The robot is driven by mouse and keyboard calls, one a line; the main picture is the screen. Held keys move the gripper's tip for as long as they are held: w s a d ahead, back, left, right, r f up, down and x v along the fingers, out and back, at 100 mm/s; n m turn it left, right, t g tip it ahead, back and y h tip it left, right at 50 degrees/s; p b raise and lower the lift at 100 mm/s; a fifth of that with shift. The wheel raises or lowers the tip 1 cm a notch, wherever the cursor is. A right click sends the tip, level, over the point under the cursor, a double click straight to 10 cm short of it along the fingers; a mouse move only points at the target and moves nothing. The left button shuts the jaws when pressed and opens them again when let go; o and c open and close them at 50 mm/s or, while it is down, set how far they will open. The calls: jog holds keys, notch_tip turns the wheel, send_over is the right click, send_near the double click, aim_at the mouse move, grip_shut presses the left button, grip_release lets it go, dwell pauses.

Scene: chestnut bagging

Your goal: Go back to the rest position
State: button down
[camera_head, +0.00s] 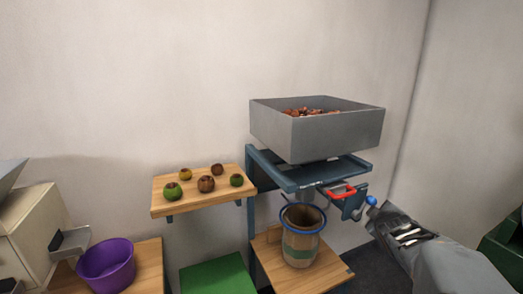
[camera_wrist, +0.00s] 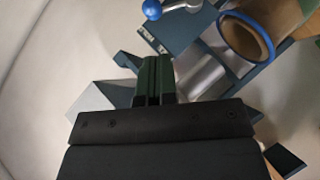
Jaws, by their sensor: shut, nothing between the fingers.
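My gripper (camera_head: 376,224) is at the lower right in the camera_head view, on the end of my grey arm. In the camera_wrist view the green fingers (camera_wrist: 154,80) are together with nothing between them. The gripper is close to a lever with a blue ball knob (camera_head: 371,200), beside the blue stand; the knob also shows at the top of the camera_wrist view (camera_wrist: 152,9). From these views I cannot tell whether they touch. A brown bag with a blue ring (camera_head: 302,236) stands on the wooden shelf under the grey hopper (camera_head: 310,135).
Chestnuts lie in the hopper. A red handle (camera_head: 342,192) sits below it. A small wooden shelf (camera_head: 160,205) holds several round fruits. A purple bucket (camera_head: 106,265) stands at the lower left, near a beige machine (camera_head: 25,225). A green surface (camera_head: 215,277) is at the bottom.

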jog(key=s+a+f+m+g+y+p, duration=0.1)
jog(key=s+a+f+m+g, duration=0.2)
jog(key=s+m, duration=0.15)
jog(key=s+a+f+m+g+p, duration=0.1)
jog(key=s+a+f+m+g, duration=0.15)
jog(key=s, duration=0.25)
jog(key=s+a+r+g+y+p, duration=0.1)
jog(key=s+a, duration=0.3)
jog(key=a, duration=0.4)
jog(key=s+a+r+g+y+p, duration=0.1)
jog(key=s+a+r+g+y, duration=0.1)
jog(key=a, duration=0.6)
jog(key=s+y, duration=0.1)
jog(key=s, duration=0.1)
jog(key=shift+s+a+y+p, duration=0.2)
jog(key=shift+s+y+p, duration=0.1)
jog(key=shift+s+p, duration=0.1)
